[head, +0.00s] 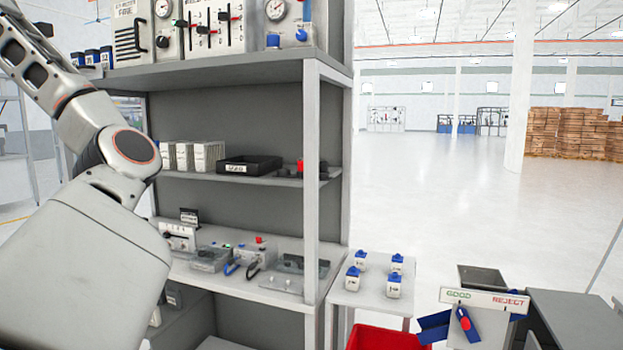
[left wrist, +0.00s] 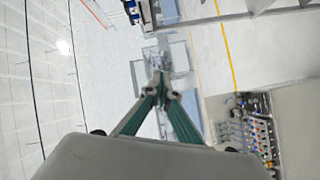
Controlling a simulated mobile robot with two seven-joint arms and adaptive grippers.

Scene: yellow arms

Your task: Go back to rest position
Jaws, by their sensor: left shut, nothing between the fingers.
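My left arm (head: 105,140) comes in from the left of the head view, raised beside the shelf unit. Its gripper is outside the head view. In the left wrist view my left gripper (left wrist: 160,88) is shut with nothing between its fingertips, in free air. My right arm and gripper do not show in either view.
A grey shelf unit (head: 327,160) with gauges, a black tray (head: 250,164) and tools stands close by my left arm. A small white table (head: 372,291) holds several blue-capped bottles. A red bin (head: 385,338) and a GOOD/REJECT sorter (head: 484,300) stand right. Open floor lies behind.

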